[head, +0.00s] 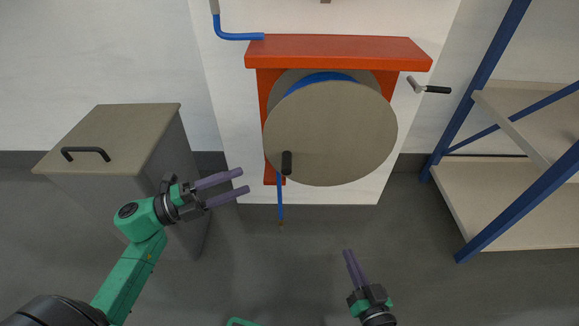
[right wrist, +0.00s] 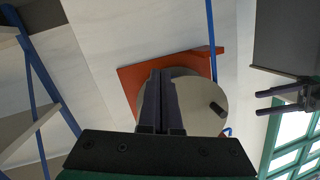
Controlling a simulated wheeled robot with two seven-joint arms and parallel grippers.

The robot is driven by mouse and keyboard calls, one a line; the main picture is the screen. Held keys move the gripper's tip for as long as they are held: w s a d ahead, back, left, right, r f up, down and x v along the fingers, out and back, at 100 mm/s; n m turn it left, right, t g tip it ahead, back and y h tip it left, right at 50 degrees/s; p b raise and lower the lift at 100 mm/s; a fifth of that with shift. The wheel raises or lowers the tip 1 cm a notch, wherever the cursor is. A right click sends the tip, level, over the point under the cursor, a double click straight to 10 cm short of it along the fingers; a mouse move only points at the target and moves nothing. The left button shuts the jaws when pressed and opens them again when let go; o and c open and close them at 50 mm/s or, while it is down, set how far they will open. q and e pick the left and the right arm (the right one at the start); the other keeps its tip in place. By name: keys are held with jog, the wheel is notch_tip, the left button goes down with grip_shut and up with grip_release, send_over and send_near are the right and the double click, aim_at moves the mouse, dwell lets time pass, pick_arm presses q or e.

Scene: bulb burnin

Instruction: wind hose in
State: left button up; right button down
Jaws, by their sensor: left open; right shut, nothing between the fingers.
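The hose reel (head: 332,135) is a large grey disc in an orange bracket (head: 340,53) on the white wall panel. A black crank handle (head: 286,162) sticks out at the disc's lower left. Blue hose (head: 320,79) shows on the drum behind the disc, and a short end (head: 280,200) hangs below it. My left gripper (head: 245,182) is open and empty, left of the hanging hose and apart from it. My right gripper (head: 347,250) is shut and empty, below the reel.
A grey bin (head: 130,140) with a black-handled lid stands at the left. A blue-framed shelf (head: 500,200) stands at the right. A small lever with a black grip (head: 437,90) sits right of the reel. A blue pipe (head: 235,36) enters the bracket's top left. The floor below the reel is clear.

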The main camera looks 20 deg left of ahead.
aim_at(287, 164)
pick_arm(q)
jog(key=b+x, duration=0.2)
jog(key=x, duration=1)
jog(key=shift+w+d, duration=0.2)
jog(key=shift+d, duration=0.05)
grip_shut()
pick_arm(e)
jog(key=w+d+r+t+y, duration=0.1)
jog(key=w+r+t, duration=0.2)
jog(key=r, duration=0.9)
jog(key=w+d+r+n+t+y, duration=0.1)
jog(key=w+r+t, duration=0.3)
jog(key=r, duration=0.8)
jog(key=shift+w+r+n+t, duration=0.2)
jog(key=shift+r+n+t, duration=0.1)
jog(key=shift+t, duration=0.3)
jog(key=shift+d, duration=0.1)
